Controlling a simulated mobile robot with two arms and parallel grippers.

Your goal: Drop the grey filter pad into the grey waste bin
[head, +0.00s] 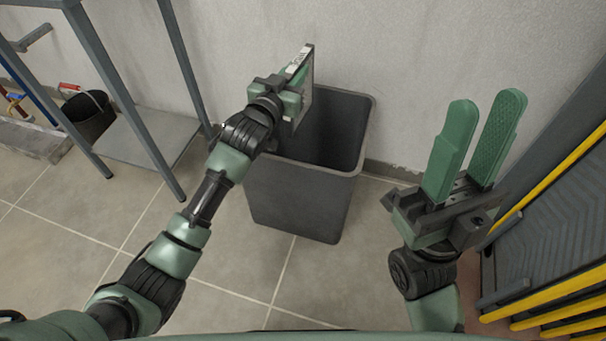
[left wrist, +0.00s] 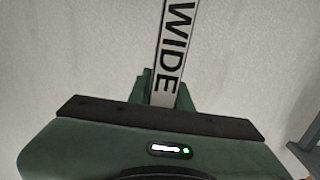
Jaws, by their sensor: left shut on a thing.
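The grey filter pad (head: 302,73) is a thin upright panel with a white edge label. In the left wrist view the pad (left wrist: 173,50) shows the letters "WIDE" along this edge. My left gripper (head: 288,103) is shut on the pad and holds it upright over the left part of the bin's opening. The grey waste bin (head: 300,201) is a tall open-topped box on the floor by the wall. Part of its rim is hidden behind my left gripper. My right gripper (head: 482,115) is open and empty, to the right of the bin, its fingers pointing up.
A grey metal-legged table (head: 130,92) with a low shelf stands at the left, and a black bucket (head: 88,118) is behind its legs. A dark frame with yellow bars (head: 550,215) stands at the right. The tiled floor before the bin is clear.

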